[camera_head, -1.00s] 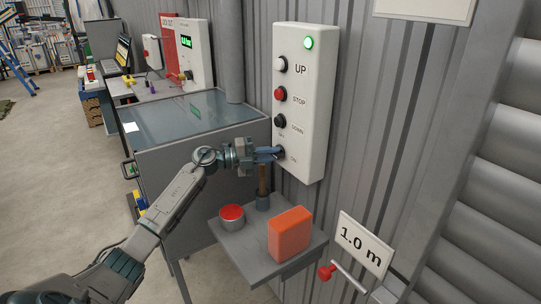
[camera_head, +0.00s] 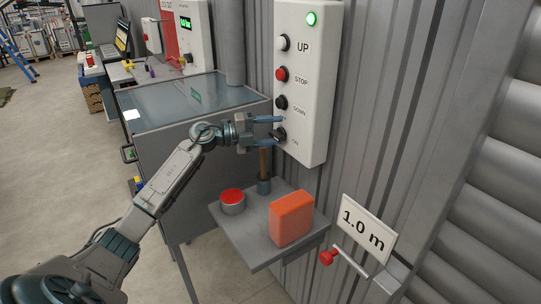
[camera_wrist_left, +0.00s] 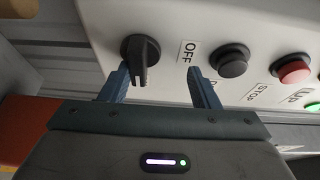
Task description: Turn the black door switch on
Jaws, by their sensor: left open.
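The black door switch (camera_head: 280,135) is the lowest control on the white control box (camera_head: 306,85), by the ON label. In the left wrist view the switch (camera_wrist_left: 141,52) is a round black knob with a raised bar handle pointing down in the picture. The OFF label (camera_wrist_left: 188,51) shows to its right. My left gripper (camera_head: 280,127) is open in front of the switch. In the left wrist view my left gripper (camera_wrist_left: 163,82) has its fingers wide apart, with the handle close to the left finger. Whether they touch is unclear.
White UP (camera_head: 284,43), red STOP (camera_head: 282,74) and black DOWN (camera_head: 281,102) buttons sit above the switch. A green lamp (camera_head: 311,19) is lit. Below, a small shelf (camera_head: 240,247) holds an orange block (camera_head: 291,218), a red-topped tin (camera_head: 232,202) and a wooden-handled tool (camera_head: 264,172).

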